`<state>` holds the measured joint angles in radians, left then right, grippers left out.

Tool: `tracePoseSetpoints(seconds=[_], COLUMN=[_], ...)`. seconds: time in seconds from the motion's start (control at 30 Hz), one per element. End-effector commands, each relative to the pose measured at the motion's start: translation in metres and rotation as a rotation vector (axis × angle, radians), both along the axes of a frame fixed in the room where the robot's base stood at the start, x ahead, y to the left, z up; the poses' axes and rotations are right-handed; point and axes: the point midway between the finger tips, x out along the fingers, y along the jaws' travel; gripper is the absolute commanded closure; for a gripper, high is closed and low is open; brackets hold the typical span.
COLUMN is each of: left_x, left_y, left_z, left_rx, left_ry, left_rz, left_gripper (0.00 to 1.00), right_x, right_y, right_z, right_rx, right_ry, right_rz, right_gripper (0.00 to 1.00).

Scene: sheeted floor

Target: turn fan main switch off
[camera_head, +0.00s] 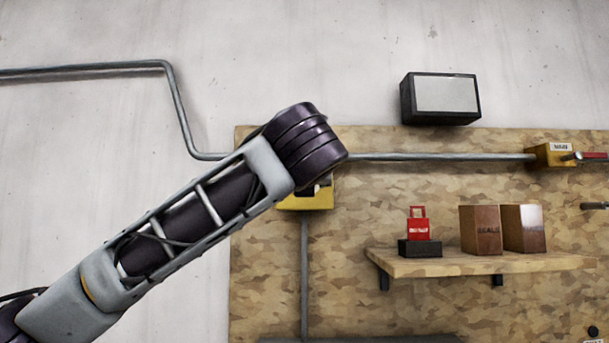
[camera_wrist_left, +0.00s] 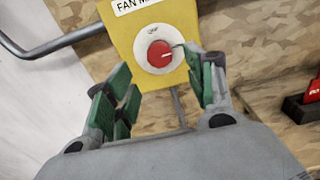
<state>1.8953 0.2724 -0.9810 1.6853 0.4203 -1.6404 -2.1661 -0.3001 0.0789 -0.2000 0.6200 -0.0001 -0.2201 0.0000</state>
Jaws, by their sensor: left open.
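The fan main switch (camera_wrist_left: 180,22) is a yellow box on the board, with a label starting "FAN M". Its round red knob (camera_wrist_left: 159,54) sits in a white ring; a pale mark on the knob points right. Small lettering on the ring above the knob is hard to read. My left gripper (camera_wrist_left: 158,68) is open, its green-padded fingers on either side of the knob, with no clear contact visible. In the head view, the yellow box (camera_head: 306,201) shows only its lower part; my left arm hides the knob and the gripper. My right gripper is not in view.
A wooden shelf (camera_head: 470,264) holds a red tag on a black base (camera_head: 419,248) and two brown boxes (camera_head: 481,230). Another yellow switch box (camera_head: 550,155) with a red handle (camera_head: 590,156) is at right. A metal conduit (camera_head: 440,156) runs between the boxes. A screen (camera_head: 446,95) hangs above.

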Motion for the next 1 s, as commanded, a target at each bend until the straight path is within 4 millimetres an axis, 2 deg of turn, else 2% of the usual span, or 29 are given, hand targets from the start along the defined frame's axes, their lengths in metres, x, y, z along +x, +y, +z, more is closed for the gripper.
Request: tracePoseSetpoints(seconds=[0.3, 0.5, 0.7, 1.0], left_x=[0.043, 0.062, 0.07, 0.071], left_y=[0.0, 0.0, 0.0, 0.0], left_z=[0.001, 0.001, 0.0, -0.001], left_rx=[0.0, 0.0, 0.001, 0.001], left_ry=[0.002, 0.002, 0.001, 0.0], left_rz=[0.001, 0.002, 0.0, 0.0], left_gripper=[0.46, 0.46, 0.46, 0.47], right_x=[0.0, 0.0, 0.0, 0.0], right_y=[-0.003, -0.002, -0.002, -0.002], right_z=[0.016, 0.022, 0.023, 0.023], right_rx=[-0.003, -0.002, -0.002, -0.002], right_ry=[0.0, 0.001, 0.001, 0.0], right_rz=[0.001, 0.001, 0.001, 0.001], right_gripper=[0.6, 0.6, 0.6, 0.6])
